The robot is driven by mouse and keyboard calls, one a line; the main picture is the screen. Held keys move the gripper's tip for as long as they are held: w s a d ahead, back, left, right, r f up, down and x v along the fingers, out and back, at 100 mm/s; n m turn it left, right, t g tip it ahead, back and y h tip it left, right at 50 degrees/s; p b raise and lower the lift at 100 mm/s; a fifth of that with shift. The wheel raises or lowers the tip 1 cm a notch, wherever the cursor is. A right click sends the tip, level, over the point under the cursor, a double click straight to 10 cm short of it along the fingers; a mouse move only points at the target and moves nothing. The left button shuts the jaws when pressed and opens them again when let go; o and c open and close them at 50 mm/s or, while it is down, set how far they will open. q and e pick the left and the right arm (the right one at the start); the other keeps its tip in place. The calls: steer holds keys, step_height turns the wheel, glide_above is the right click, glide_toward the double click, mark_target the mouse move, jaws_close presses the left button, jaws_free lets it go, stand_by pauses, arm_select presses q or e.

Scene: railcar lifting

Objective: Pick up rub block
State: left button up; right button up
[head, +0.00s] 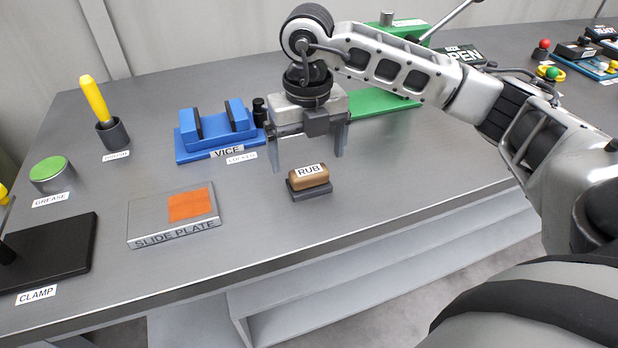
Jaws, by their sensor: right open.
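The rub block (309,179) is a brown rounded block with a white RUB label. It sits on a small dark base on the grey workbench, right of the slide plate. My right gripper (308,162) comes in from the right and points down. Its two fingers are open and apart, above and a little behind the block in the picture, with nothing between them. I cannot tell the exact height of the fingertips over the block. My left gripper does not show.
A slide plate (150,224) with an orange patch lies left of the block. A blue vice (213,135) stands behind. A green-lidded grease tin (50,171), a yellow-handled tool (94,98) in a dark cup and a black clamp base (60,252) are at left. The bench's front edge (390,226) is near.

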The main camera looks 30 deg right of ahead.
mark_target(309, 170)
steer(key=f, duration=0.5)
steer(key=shift+s+p, duration=0.2)
steer(key=shift+p, duration=0.2)
steer(key=c, duration=1.1)
steer(key=shift+r, duration=0.2)
steer(key=shift+r, duration=0.25)
step_height(309, 170, up, 2)
steer(key=shift+w+r, duration=0.1)
steer(key=s+a+r, duration=0.2)
steer(key=s+r, duration=0.1)
steer(key=s, duration=0.1)
steer(key=s+a+r, duration=0.2)
steer(key=s+r, duration=0.1)
steer(key=s, duration=0.1)
steer(key=s+a+r+b, duration=0.1)
steer(key=s+a+r, duration=0.2)
steer(key=s+r, duration=0.1)
steer(key=shift+s, duration=0.2)
